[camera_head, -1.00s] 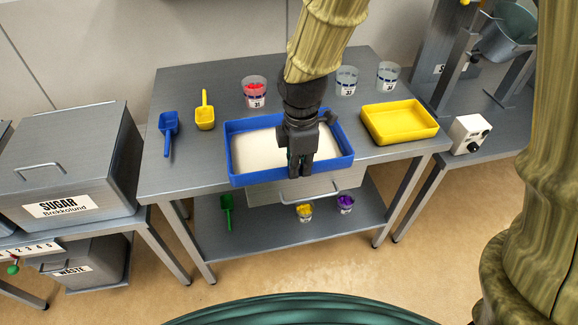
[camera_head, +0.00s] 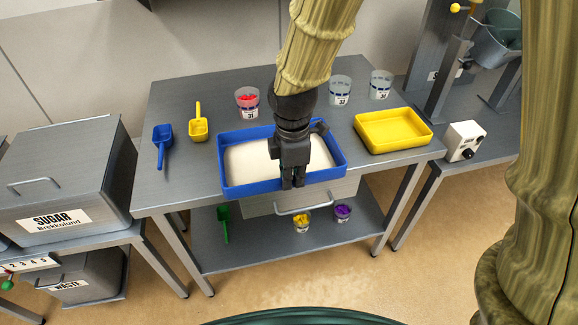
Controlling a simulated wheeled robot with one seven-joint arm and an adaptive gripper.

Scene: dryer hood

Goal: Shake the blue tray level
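The blue tray (camera_head: 234,189) sits at the front of the metal table, with pale, sugar-like powder (camera_head: 250,162) spread inside it. The powder looks fairly even where it shows; my arm and gripper hide part of it on the right. My gripper (camera_head: 293,184) points down at the tray's front wall, right of its middle. Its fingers look close together and overlap the front rim in the picture. Whether they are shut on the rim or only in front of it cannot be told.
A yellow tray (camera_head: 412,146) stands close on the right. A blue scoop (camera_head: 162,146) and yellow scoop (camera_head: 198,128) lie left. Cup 31 (camera_head: 247,103) with red contents and two clear cups (camera_head: 341,91) stand behind. A drawer handle (camera_head: 306,205) juts out below the tray.

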